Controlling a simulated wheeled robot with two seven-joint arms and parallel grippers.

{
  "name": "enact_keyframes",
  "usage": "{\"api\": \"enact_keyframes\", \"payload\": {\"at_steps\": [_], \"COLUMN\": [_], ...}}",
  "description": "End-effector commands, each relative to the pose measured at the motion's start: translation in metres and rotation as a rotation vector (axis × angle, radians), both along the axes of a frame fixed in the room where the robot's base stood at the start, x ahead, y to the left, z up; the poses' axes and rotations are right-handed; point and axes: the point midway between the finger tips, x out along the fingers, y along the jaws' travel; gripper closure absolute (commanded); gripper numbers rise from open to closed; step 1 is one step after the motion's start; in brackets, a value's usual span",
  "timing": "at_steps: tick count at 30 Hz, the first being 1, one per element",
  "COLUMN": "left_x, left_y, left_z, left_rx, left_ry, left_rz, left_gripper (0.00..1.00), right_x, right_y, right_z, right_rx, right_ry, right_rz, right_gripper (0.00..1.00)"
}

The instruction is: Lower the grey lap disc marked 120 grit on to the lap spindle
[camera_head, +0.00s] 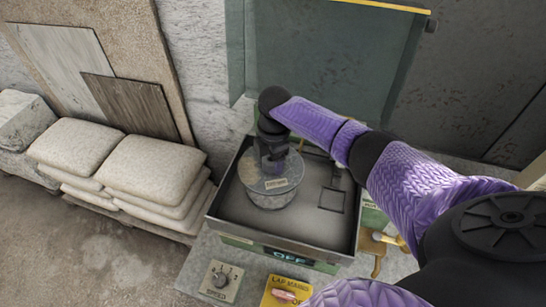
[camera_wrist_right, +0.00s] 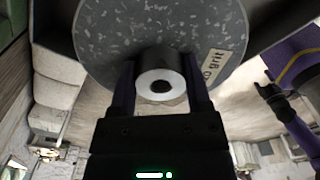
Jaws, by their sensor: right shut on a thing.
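The grey speckled lap disc (camera_head: 282,187) is in the tray of the lap machine, in the head view. Its pale label faces the front, and part of "grit" can be read in the right wrist view (camera_wrist_right: 222,65). My right gripper (camera_head: 273,150) comes down from above and is shut on the hub (camera_wrist_right: 160,84) at the disc's middle. The disc looks about level. The lap spindle is hidden under the disc, so I cannot tell whether they touch. A purple and black arm part, perhaps my left gripper (camera_wrist_right: 268,92), shows at the right of the wrist view; its jaws are unclear.
The tray (camera_head: 230,216) has raised walls around the disc. A small dark square frame (camera_head: 332,199) lies at its right. A speed knob panel (camera_head: 221,280) and a yellow mains switch box (camera_head: 272,296) stand in front. Stacked pale sacks (camera_head: 150,168) are at left.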

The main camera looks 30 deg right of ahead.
Motion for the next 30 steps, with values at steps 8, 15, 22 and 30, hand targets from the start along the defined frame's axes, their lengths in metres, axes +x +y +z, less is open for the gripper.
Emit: {"api": "enact_keyframes", "payload": {"at_steps": [8, 15, 22, 30], "left_x": [0.0, 0.0, 0.0, 0.0], "left_y": [0.0, 0.0, 0.0, 0.0], "left_z": [0.003, 0.001, -0.004, -0.009], "left_rx": [0.0, 0.0, 0.0, 0.0], "left_ry": [0.0, 0.0, 0.0, 0.0], "left_rz": [-0.001, -0.001, -0.001, -0.001], "left_gripper": [0.0, 0.0, 0.0, 0.0], "right_x": [0.0, 0.0, 0.0, 0.0], "right_y": [0.0, 0.0, 0.0, 0.0], "right_z": [0.0, -0.002, -0.008, -0.015], "right_rx": [0.001, 0.001, 0.001, 0.001], "right_ry": [-0.001, -0.001, -0.001, -0.001], "right_rz": [0.0, 0.0, 0.0, 0.0], "right_gripper": [1.0, 1.0, 1.0, 1.0]}}
